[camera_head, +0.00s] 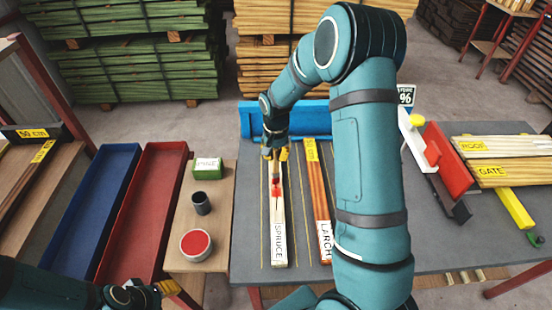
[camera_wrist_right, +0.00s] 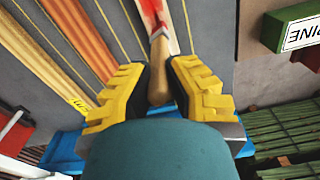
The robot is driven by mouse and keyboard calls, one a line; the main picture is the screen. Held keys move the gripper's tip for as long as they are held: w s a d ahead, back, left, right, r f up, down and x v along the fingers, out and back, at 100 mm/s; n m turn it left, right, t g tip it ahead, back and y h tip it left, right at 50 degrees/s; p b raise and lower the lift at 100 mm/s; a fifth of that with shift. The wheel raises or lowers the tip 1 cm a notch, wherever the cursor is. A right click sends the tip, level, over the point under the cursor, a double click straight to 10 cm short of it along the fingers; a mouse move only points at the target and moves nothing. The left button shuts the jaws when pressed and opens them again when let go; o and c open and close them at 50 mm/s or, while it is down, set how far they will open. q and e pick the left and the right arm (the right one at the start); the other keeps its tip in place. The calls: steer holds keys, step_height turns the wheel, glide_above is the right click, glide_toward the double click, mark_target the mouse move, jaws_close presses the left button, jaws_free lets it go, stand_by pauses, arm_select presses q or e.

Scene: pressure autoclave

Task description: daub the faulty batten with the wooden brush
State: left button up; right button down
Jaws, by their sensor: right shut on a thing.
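My right gripper (camera_head: 275,153) is shut on the wooden brush, over the far part of the batten labelled SPRUCE (camera_head: 279,225). In the right wrist view the gripper (camera_wrist_right: 160,82) grips the brush's wooden handle (camera_wrist_right: 161,72) between yellow fingers. The brush's red end lies at or just above red on the pale SPRUCE batten; I cannot tell whether it touches. In the head view red shows on that batten, with a dark mark beside it. An orange-brown batten labelled LARCH (camera_head: 318,195) lies to its right. My left gripper (camera_head: 160,290) is low at the left, its opening unclear.
A red paint pot (camera_head: 197,243), a dark cup (camera_head: 201,204) and a green PINE box (camera_head: 208,168) stand on the wooden side table. Blue (camera_head: 104,210) and red (camera_head: 146,215) trays lie left. A red-and-white tool (camera_head: 424,150) and boards labelled ROOF and GATE (camera_head: 500,171) are at right.

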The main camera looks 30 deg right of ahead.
steer(key=shift+w+d, duration=0.1)
steer(key=shift+w, duration=0.1)
steer(key=shift+r+p, duration=2)
steer(key=shift+r, duration=1.05)
steer(key=shift+r+p, duration=1.05)
steer(key=shift+r, duration=0.45)
steer(key=shift+s+f, duration=0.1)
